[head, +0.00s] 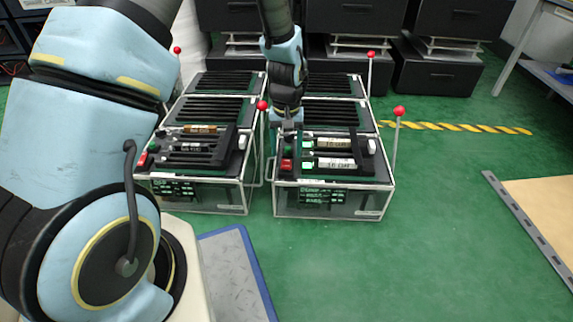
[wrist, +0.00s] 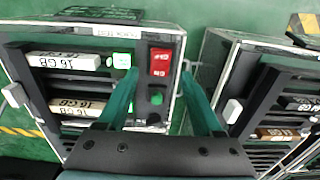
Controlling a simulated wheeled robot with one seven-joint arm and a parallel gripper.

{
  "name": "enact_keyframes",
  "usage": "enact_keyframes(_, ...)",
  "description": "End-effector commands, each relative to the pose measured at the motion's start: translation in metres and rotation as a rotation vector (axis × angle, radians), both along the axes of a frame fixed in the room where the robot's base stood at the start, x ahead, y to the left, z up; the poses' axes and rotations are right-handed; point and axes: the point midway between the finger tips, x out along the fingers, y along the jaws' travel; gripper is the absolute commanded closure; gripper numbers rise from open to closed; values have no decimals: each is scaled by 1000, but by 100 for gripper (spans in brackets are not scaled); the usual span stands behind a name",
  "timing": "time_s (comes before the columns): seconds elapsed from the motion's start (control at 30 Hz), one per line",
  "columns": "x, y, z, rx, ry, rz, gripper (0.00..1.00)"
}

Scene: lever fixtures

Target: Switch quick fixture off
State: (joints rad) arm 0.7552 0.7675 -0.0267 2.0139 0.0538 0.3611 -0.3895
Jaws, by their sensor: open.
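Two framed fixture boxes stand side by side on the floor in the head view. The right fixture (head: 330,184) is under my gripper (head: 287,126). In the wrist view the same fixture (wrist: 181,40) fills the left side, turned around. Its red switch (wrist: 159,62) lies between the tips of my gripper (wrist: 160,74), which is open with two teal fingers spread and nothing held. A green button (wrist: 155,97) and a black knob (wrist: 155,118) lie along the same panel. The red switch also shows in the head view (head: 286,165). I cannot tell whether the fingers touch the panel.
The left fixture (head: 200,194) has its own red switch (head: 143,159). Upright rods with red balls stand beside the boxes, one (head: 262,105) close to my gripper and one (head: 399,111) at the right. Labelled white modules (wrist: 62,61) lie in the right fixture.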

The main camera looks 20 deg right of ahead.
Motion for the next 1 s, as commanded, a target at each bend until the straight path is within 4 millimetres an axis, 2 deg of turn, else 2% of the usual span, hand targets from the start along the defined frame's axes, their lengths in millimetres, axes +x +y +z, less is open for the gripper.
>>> enact_keyframes(0.03,0,0,-14,1,2,0,32)
enact_keyframes(0.2,0,0,-34,0,0,0,32)
enact_keyframes(0.37,0,0,-41,0,0,0,32)
enact_keyframes(0.63,0,0,-41,0,0,0,32)
enact_keyframes(1.0,0,0,-41,0,0,0,73)
